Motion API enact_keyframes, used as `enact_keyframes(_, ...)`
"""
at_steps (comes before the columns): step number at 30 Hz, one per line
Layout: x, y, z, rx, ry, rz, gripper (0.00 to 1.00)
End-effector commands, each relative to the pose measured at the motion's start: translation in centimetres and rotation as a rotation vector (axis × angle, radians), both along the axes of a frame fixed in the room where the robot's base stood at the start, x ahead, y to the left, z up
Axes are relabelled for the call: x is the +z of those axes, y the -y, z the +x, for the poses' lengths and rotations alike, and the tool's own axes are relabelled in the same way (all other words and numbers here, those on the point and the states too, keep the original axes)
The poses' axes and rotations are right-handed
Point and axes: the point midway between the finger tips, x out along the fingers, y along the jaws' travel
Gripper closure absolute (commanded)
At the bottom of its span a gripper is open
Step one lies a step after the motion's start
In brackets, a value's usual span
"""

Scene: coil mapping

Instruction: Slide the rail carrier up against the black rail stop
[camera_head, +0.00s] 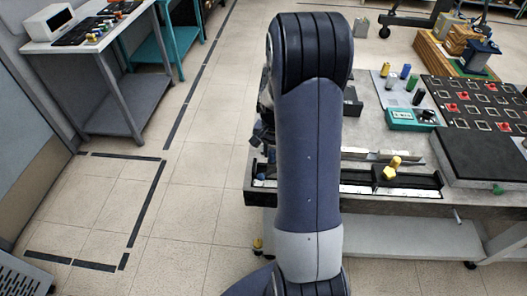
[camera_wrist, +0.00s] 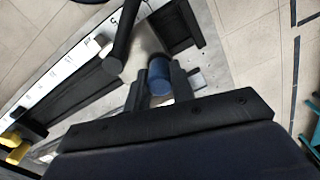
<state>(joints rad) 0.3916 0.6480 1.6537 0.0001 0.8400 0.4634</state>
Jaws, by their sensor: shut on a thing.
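In the wrist view my gripper (camera_wrist: 160,82) is shut on a blue cylindrical knob (camera_wrist: 159,70). The knob stands on a pale grey block, the rail carrier (camera_wrist: 146,47), partly hidden by a black rod and the fingers. The rail's white scale strip (camera_wrist: 68,62) runs down to the lower left beside it. A black block with a yellow knob (camera_wrist: 17,151) sits farther along, apart from the carrier; it looks like the rail stop. In the head view this yellow-knobbed block (camera_head: 390,177) is on the rail at the right, and my arm hides much of the rail's left part.
On the bench (camera_head: 365,128) are a teal meter (camera_head: 412,119), several coloured bottles, a dark panel with red parts (camera_head: 478,103) and a black slab (camera_head: 485,153) right of the rail. A black-framed piece (camera_wrist: 180,27) lies near the carrier. Floor left of the bench is clear.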

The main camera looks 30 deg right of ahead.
Motion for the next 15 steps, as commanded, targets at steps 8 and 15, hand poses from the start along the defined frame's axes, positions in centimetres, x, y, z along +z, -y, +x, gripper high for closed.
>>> enact_keyframes(8, -0.1, 7.4, -5.0, -0.012, 0.001, -0.001, 1.0)
enact_keyframes(15, -0.1, 14.0, -9.5, -0.01, 0.001, -0.001, 1.0)
